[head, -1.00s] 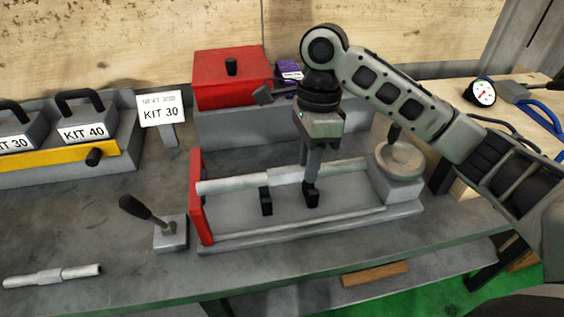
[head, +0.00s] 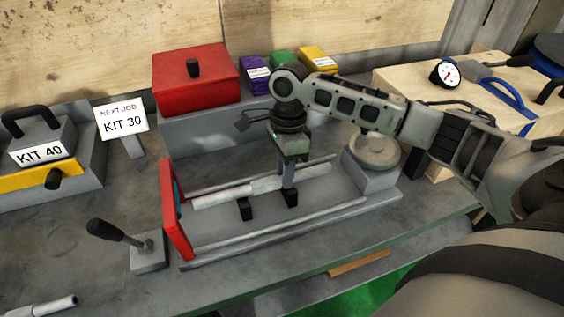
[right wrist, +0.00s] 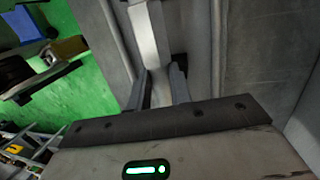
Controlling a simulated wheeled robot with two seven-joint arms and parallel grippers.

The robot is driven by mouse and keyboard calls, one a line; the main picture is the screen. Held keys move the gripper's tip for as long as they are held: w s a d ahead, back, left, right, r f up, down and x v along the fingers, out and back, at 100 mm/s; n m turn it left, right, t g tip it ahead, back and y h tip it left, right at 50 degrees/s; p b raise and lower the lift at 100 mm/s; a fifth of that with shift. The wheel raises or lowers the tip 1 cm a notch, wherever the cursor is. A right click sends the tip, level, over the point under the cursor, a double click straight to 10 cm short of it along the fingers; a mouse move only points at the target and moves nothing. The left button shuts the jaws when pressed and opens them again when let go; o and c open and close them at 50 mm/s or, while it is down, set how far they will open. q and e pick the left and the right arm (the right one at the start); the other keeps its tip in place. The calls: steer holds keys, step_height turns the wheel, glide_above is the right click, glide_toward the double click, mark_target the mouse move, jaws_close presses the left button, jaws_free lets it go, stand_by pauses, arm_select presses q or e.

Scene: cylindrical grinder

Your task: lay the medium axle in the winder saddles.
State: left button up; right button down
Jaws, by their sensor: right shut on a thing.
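The medium axle (head: 262,186) is a light grey stepped rod held level over the winder, between its red end plate (head: 175,212) and the round grey block at the right. My right gripper (head: 288,189) comes from above and is shut on the axle, right of its middle. Two black saddles (head: 243,209) show just below and in front of the axle; I cannot tell whether it touches them. In the right wrist view the fingers (right wrist: 161,90) stand on either side of the pale axle (right wrist: 148,35), with a black saddle (right wrist: 178,61) beside it. My left gripper is out of view.
Another grey axle (head: 42,306) lies at the lower left. A black-knobbed lever (head: 147,251) stands left of the winder. Behind are a red box (head: 195,86), small coloured boxes and a KIT 30 sign (head: 122,119). The round grey block (head: 372,153) borders the right.

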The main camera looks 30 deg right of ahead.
steer(key=shift+f, duration=0.3)
steer(key=shift+s+a+f, duration=0.1)
steer(key=shift+s+f, duration=0.1)
steer(key=shift+f, duration=0.1)
steer(key=c, duration=1.5)
jaws_free()
steer(key=shift+f, duration=0.2)
steer(key=shift+c, duration=0.2)
steer(key=v, duration=1.3)
steer(key=shift+r, duration=0.35)
steer(key=shift+w, duration=0.1)
